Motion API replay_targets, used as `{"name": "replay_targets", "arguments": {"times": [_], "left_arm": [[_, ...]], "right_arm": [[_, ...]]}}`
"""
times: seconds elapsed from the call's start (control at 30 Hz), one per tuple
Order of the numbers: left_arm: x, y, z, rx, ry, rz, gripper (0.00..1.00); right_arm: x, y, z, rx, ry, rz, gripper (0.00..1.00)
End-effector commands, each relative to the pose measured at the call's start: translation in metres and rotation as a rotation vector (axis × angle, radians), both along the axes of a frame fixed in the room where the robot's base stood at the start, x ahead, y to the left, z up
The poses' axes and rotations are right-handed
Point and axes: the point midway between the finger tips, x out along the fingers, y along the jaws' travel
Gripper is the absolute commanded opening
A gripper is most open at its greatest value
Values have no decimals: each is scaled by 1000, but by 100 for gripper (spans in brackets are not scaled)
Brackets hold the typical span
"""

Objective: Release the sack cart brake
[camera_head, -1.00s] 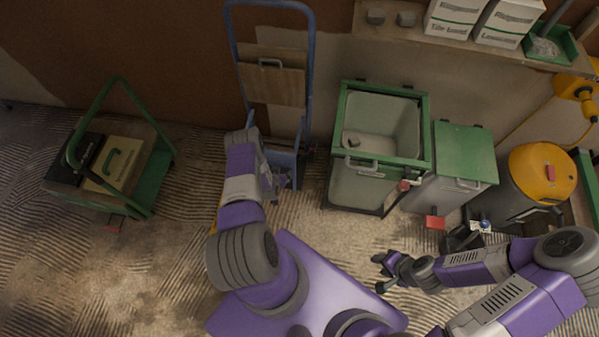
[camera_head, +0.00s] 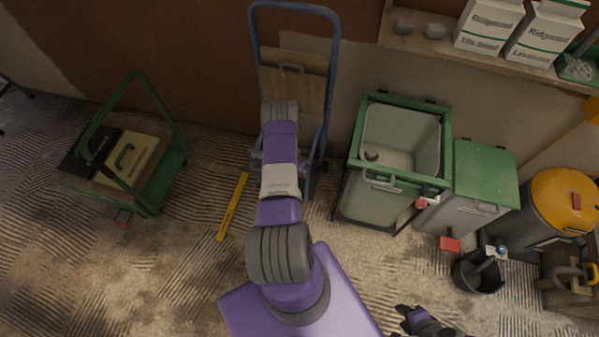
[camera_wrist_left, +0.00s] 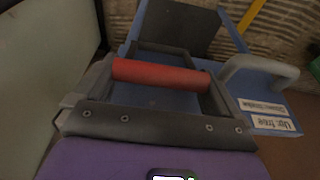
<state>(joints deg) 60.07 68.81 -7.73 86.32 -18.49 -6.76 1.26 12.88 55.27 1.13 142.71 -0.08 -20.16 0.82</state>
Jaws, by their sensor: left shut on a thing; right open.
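The sack cart (camera_head: 333,70) stands against the brown wall, with a blue tube frame and a brown load on it. My left arm reaches its lower part and hides my left gripper in the head view. In the left wrist view my left gripper (camera_wrist_left: 160,88) is shut on a red bar (camera_wrist_left: 140,73), set against the cart's blue metal (camera_wrist_left: 265,118). A grey loop handle (camera_wrist_left: 262,68) and white labels are to the right of it. My right gripper (camera_head: 412,319) is open, low in the head view, away from the cart and partly cut off.
An open green-rimmed bin (camera_head: 375,205) stands right of the cart, beside a green-lidded bin (camera_head: 485,170). A yellow-topped drum (camera_head: 560,200) and a black bucket (camera_head: 478,275) are further right. A green trolley (camera_head: 150,195) is left; a yellow level (camera_head: 233,205) lies on the floor.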

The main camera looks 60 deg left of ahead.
Motion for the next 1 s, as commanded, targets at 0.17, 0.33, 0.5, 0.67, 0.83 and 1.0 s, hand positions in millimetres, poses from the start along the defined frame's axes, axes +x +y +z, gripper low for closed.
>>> {"name": "replay_targets", "arguments": {"times": [0.17,0.33,0.5,0.67,0.83,1.0], "left_arm": [[-1,0,0,-5,5,2,43],[-1,0,0,-4,5,1,43],[-1,0,0,-3,4,1,100],[-1,0,3,-2,3,1,100],[-4,-4,28,-2,3,1,100],[-9,-9,56,-2,3,1,100]], "right_arm": [[0,0,0,0,0,0,43],[0,0,0,0,0,0,43],[0,0,0,0,0,0,43],[0,0,2,0,0,0,43],[0,0,12,0,0,0,43],[0,0,23,0,0,0,43]]}}
